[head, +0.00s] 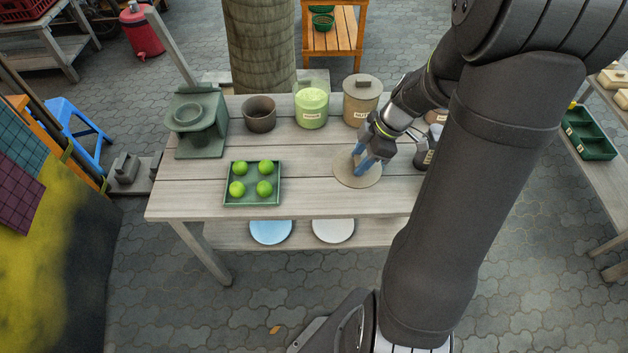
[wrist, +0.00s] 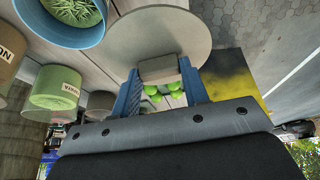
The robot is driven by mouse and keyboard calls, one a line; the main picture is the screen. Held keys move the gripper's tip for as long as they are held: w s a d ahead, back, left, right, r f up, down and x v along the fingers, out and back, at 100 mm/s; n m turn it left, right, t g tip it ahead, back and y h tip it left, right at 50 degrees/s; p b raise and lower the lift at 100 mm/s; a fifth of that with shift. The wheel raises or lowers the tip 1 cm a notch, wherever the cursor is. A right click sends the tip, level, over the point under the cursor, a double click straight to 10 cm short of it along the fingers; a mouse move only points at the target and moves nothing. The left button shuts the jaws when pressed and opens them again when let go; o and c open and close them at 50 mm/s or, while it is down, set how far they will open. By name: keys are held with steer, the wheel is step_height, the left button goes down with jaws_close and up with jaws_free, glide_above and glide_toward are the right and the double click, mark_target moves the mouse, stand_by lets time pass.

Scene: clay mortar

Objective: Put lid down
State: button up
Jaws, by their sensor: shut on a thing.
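The lid (head: 347,176) is a flat tan disc low over the front middle of the grey plank table, right of the lime tray. I cannot tell whether it touches the planks. My gripper (head: 363,159) points down with its blue fingers shut on the lid's block handle. In the wrist view, the lid (wrist: 176,27) fills the top middle, its handle (wrist: 158,69) between the two fingers (wrist: 160,80). An open blue-rimmed pot (wrist: 73,14) with green strands inside stands beside the lid there; my arm mostly hides that area in the head view.
A green tray (head: 231,203) with several limes lies left of the lid. Behind stand a brown pot (head: 260,116), a green canister (head: 311,109), a tan lidded canister (head: 361,103) and a green stand (head: 201,125). Blue (head: 271,231) and white (head: 333,230) plates rest on the lower shelf.

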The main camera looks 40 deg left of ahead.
steer(key=s+a+f, duration=0.1)
steer(key=a+f, duration=0.1)
steer(key=a, duration=0.1)
steer(key=s+a+f, duration=0.2)
steer(key=a, duration=0.1)
steer(key=s+a+f, duration=0.2)
steer(key=a, duration=0.2)
steer(key=shift+f, duration=2.35)
steer(key=shift+f, duration=0.15)
steer(key=o, duration=1)
steer(key=shift+c, duration=0.2)
steer(key=v, duration=1.2)
steer(key=shift+a, duration=0.1)
